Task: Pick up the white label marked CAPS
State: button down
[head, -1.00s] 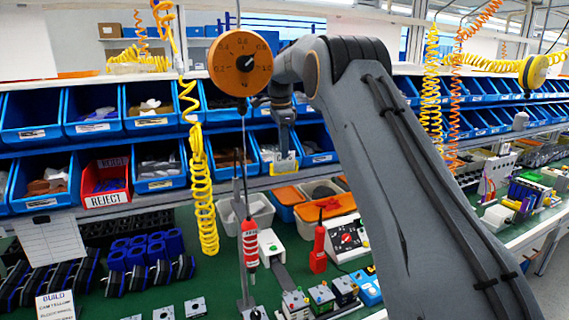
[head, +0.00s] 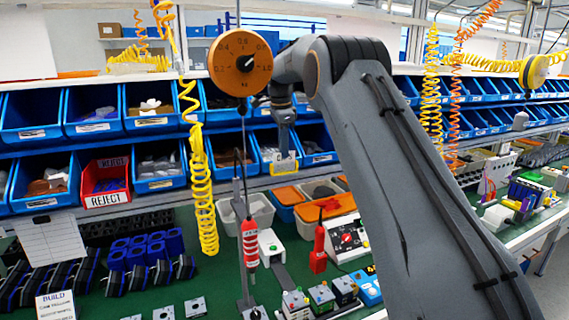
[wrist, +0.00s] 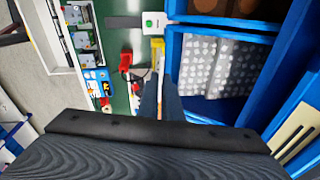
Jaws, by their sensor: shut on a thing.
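My gripper (head: 284,152) hangs pointing down in front of the lower row of blue bins. It is shut on a small white label with yellow edges (head: 285,166). Any lettering on the label is too small to read. In the wrist view, my gripper's dark fingers (wrist: 160,88) are close together, and a white and yellow piece (wrist: 157,50) shows at their tips. The fingers partly hide it.
Blue bins (head: 160,165) line the shelves behind, with a red REJECT bin (head: 105,180) at left. A red and white tool (head: 250,243) and a yellow coiled hose (head: 203,200) hang nearby. Orange-lidded tubs (head: 325,205) and a control box (head: 347,238) stand below on the green bench.

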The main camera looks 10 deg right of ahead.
jog(key=shift+w+r, duration=0.1)
jog(key=shift+r, duration=0.15)
